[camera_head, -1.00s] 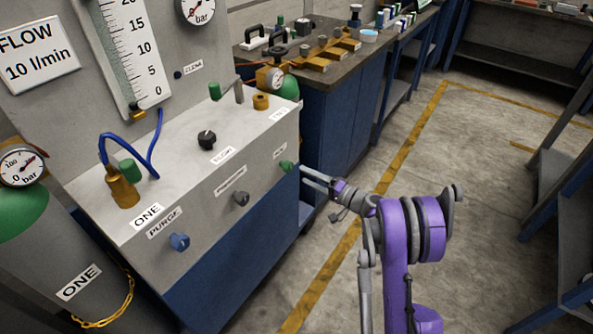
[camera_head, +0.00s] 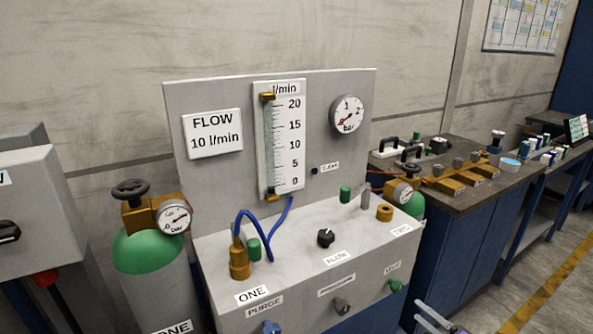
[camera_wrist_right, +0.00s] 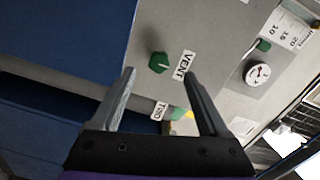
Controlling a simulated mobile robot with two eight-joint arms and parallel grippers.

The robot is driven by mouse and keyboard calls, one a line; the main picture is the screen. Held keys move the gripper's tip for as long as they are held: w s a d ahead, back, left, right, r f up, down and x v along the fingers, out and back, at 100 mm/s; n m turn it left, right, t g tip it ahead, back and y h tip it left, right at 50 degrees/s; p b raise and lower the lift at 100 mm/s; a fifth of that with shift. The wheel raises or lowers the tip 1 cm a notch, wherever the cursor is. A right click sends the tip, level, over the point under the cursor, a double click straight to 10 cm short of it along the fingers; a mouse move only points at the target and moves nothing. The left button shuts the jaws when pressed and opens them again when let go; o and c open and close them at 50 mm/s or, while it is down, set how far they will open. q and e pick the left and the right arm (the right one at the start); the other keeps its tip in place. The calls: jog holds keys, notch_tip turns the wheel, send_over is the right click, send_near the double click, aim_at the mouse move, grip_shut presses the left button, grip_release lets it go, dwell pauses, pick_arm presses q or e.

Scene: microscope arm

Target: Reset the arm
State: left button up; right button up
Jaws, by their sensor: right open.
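My right gripper (camera_head: 432,318) shows only partly at the bottom right edge of the head view, in front of the grey gas panel (camera_head: 215,265). In the right wrist view my right gripper (camera_wrist_right: 159,75) has its two fingers spread, with nothing between them. The green vent knob (camera_wrist_right: 158,62) lies beyond the fingertips, next to the VENT label (camera_wrist_right: 184,65). The vent knob also shows in the head view (camera_head: 395,286). I cannot tell whether a finger touches the panel. My left gripper is out of view. No microscope shows.
The panel carries a black flow knob (camera_head: 326,238), a grey knob (camera_head: 341,305) and a blue purge knob (camera_head: 271,327). A green-topped cylinder (camera_head: 150,250) stands at its left. A workbench (camera_head: 455,208) with brass fittings stands right. Open floor (camera_head: 550,290) is at the lower right.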

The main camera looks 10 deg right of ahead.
jog(key=s+a+r+n+g+h, duration=0.15)
jog(key=s+a+g, duration=0.3)
jog(key=a, duration=0.65)
jog(key=s+a+n+g+y, duration=0.1)
jog(key=s+a+n+g, duration=0.3)
jog(key=a, duration=0.6)
jog(key=s+a+f+n+g+h, duration=0.1)
jog(key=s+a+n+g+h, duration=0.15)
jog(key=s, duration=0.75)
jog(key=s+a+f+n+g+h, duration=0.15)
jog(key=s+h, duration=0.25)
jog(key=s, duration=0.7)
pick_arm(q)
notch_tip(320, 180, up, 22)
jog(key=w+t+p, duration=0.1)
jog(key=p, duration=1.8)
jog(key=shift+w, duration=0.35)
pick_arm(e)
notch_tip(320, 180, up, 23)
jog(key=w+d+t, duration=0.1)
jog(key=t, duration=0.1)
jog(key=shift+d+n, duration=0.2)
jog(key=shift+n, duration=0.25)
